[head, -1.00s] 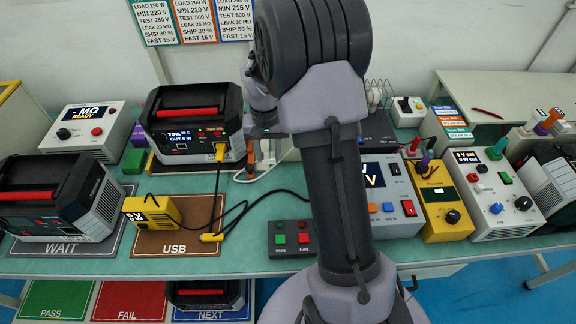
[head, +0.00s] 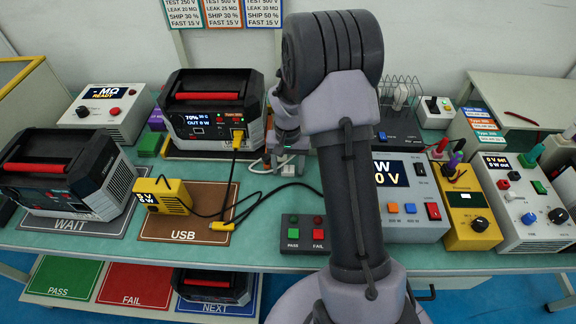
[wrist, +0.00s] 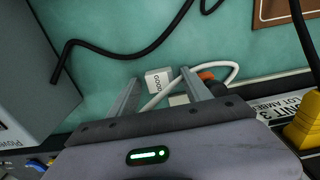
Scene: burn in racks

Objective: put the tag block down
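My gripper (wrist: 160,76) is open, with a narrow gap visible on each side of the block. The block seems to rest on the bench, though its contact is hard to judge. In the head view my gripper (head: 286,160) is low over the bench, right of the upper power station, partly behind my arm. I cannot make out the block there.
A white cable with an orange end (wrist: 206,75) lies close to the right finger. The power station (head: 213,112) with a yellow plug (head: 238,138) stands just left. A pass/fail button box (head: 305,233) is in front. Instruments, including a yellow supply (head: 466,205), stand right.

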